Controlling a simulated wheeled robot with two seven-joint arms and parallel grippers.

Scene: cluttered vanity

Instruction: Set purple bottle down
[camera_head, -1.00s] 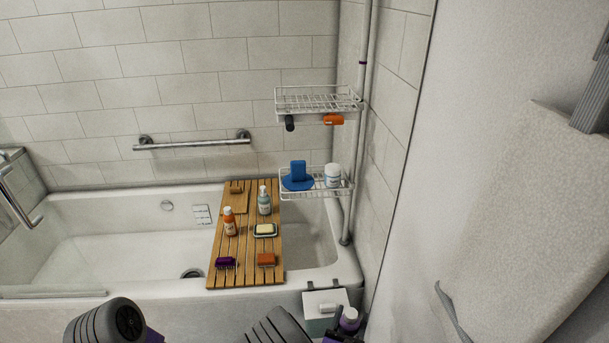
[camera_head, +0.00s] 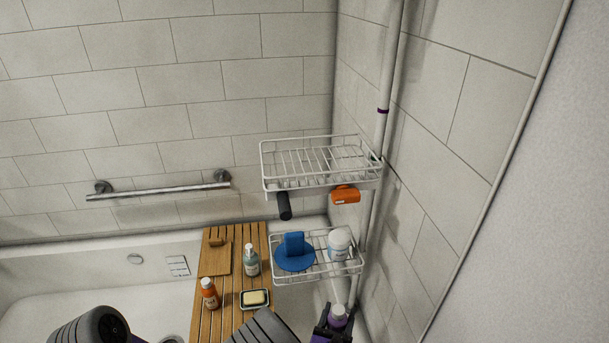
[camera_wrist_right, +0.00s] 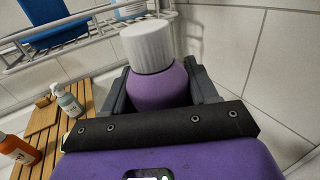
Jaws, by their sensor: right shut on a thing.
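The purple bottle (camera_head: 339,316) with a white cap is held in my right gripper (camera_head: 333,326) at the bottom of the head view, in front of and below the lower wire shelf. In the right wrist view the bottle (camera_wrist_right: 160,86) sits upright between the two dark fingers of the right gripper (camera_wrist_right: 160,90), which is shut on it. Its lower part is hidden by the gripper. The left gripper does not show; only part of a grey arm link is at the bottom left.
The upper wire shelf (camera_head: 318,166) is empty on top, with a black item (camera_head: 284,206) and an orange item (camera_head: 346,195) below it. The lower shelf (camera_head: 337,273) holds a blue item (camera_head: 294,250) and a white bottle (camera_head: 339,244). A wooden bath board (camera_head: 212,237) carries bottles and soap.

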